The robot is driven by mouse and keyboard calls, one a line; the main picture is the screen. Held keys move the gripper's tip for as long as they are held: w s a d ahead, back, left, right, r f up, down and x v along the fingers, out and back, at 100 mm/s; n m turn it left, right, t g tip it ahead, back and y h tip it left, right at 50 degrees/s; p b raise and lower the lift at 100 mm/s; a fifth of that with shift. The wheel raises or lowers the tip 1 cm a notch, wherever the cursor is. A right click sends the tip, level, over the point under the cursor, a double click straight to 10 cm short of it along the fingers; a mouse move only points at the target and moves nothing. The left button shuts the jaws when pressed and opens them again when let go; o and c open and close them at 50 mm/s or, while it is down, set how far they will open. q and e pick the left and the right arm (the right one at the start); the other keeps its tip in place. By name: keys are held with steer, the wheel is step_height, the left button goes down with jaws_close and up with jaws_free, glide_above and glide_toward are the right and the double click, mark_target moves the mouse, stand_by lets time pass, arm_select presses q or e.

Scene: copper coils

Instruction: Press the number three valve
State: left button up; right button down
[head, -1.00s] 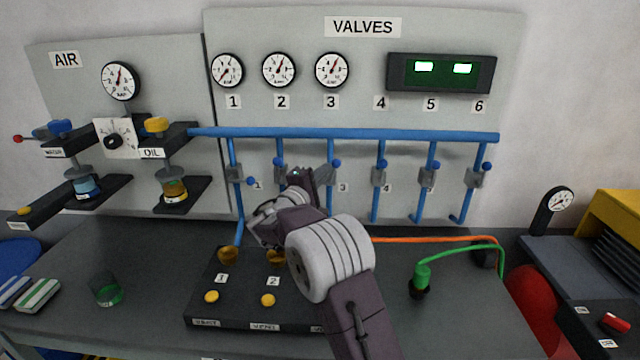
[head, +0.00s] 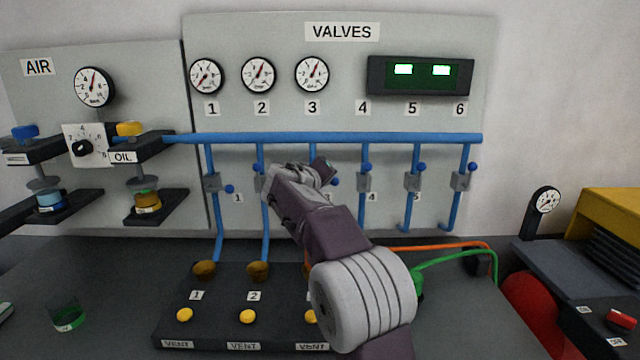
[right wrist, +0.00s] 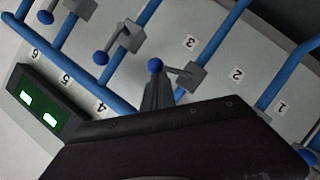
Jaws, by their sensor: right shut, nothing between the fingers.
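The number three valve has a blue ball knob (right wrist: 155,65) on a lever from a grey block (right wrist: 190,78), beside its label "3" in the right wrist view. In the head view its knob (head: 335,181) shows just right of my gripper, which hides its block. My right gripper (head: 322,166) is raised in front of this valve, shut and empty. In the right wrist view its fingertips (right wrist: 155,88) are together just below the blue knob in the picture; whether they touch it I cannot tell. My left gripper is not in view.
Valve 2 (head: 259,182) stands left of my gripper and valve 4 (head: 363,179) right. A blue pipe (head: 320,138) runs above. Gauges and a green display (head: 420,75) hang higher. A black vent box (head: 220,325) sits on the bench, partly behind my arm.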

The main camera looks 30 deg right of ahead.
steer(key=shift+d+f, duration=0.1)
steer(key=shift+d, duration=0.05)
steer(key=shift+s+r+p, duration=0.1)
steer(key=shift+r+p, duration=0.5)
steer(key=shift+r, duration=0.15)
